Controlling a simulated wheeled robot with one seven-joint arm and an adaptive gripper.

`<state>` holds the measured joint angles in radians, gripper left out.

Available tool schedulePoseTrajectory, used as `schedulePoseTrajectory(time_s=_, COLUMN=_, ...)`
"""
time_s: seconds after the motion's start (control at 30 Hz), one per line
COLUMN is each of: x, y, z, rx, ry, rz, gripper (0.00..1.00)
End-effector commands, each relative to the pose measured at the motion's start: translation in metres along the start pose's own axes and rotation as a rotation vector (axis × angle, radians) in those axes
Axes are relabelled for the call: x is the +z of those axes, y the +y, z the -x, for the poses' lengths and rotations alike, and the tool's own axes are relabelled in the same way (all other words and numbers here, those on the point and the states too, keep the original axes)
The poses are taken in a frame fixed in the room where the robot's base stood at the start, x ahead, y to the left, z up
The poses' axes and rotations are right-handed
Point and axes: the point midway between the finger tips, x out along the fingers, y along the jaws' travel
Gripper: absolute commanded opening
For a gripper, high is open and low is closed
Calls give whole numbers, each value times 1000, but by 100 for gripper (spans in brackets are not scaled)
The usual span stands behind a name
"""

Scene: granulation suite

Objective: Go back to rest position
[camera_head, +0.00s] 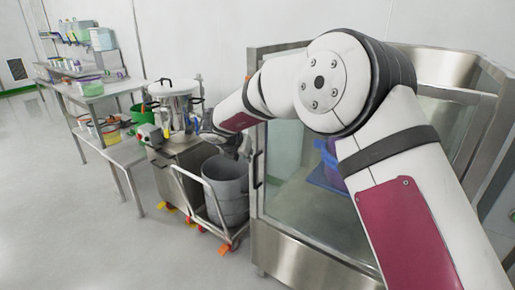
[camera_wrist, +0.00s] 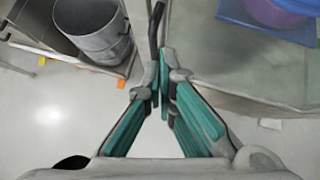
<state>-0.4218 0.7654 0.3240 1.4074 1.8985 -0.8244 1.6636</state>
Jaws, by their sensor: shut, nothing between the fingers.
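My gripper (camera_wrist: 163,80) has two teal-padded fingers that meet at the tips, with nothing between them. In the wrist view the tips lie just below the dark vertical door handle (camera_wrist: 155,28) of the glass-fronted cabinet; I cannot tell whether they touch it. In the head view my arm reaches across the cabinet (camera_head: 310,262) to its left edge, and the gripper is mostly hidden or too small to make out there. The same handle (camera_head: 257,168) shows at that edge.
Left of the cabinet, a cart (camera_head: 233,240) holds a grey bin (camera_head: 226,190), which also shows in the wrist view (camera_wrist: 92,28). Behind it stands a white vessel (camera_head: 172,90). Steel tables (camera_head: 125,153) line the left. A blue tray (camera_wrist: 283,22) lies behind the glass. Left floor is clear.

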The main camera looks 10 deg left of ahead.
Motion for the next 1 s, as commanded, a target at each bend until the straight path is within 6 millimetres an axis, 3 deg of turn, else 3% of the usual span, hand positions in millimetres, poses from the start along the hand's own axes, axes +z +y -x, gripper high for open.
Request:
schedulePoseTrajectory(time_s=0.17, x=64, y=-10, z=47, rx=96, ry=-142, rz=199, gripper=0)
schedulePoseTrajectory(time_s=0.3, x=125, y=-27, z=114, rx=192, ry=-326, rz=529, gripper=0)
schedulePoseTrajectory(time_s=0.4, x=151, y=-43, z=164, rx=233, ry=-443, rz=789, gripper=0)
schedulePoseTrajectory(time_s=0.5, x=162, y=-63, z=212, rx=253, ry=-541, rz=1057, gripper=0)
schedulePoseTrajectory(time_s=0.63, x=155, y=-96, z=269, rx=260, ry=-632, rz=1417, gripper=0)
schedulePoseTrajectory(time_s=0.77, x=128, y=-137, z=318, rx=259, ry=-677, rz=1781, gripper=0)
schedulePoseTrajectory(time_s=0.87, x=97, y=-176, z=349, rx=262, ry=-676, rz=2058, gripper=0)
schedulePoseTrajectory(time_s=1.0, x=42, y=-238, z=386, rx=292, ry=-621, rz=2436, gripper=0)
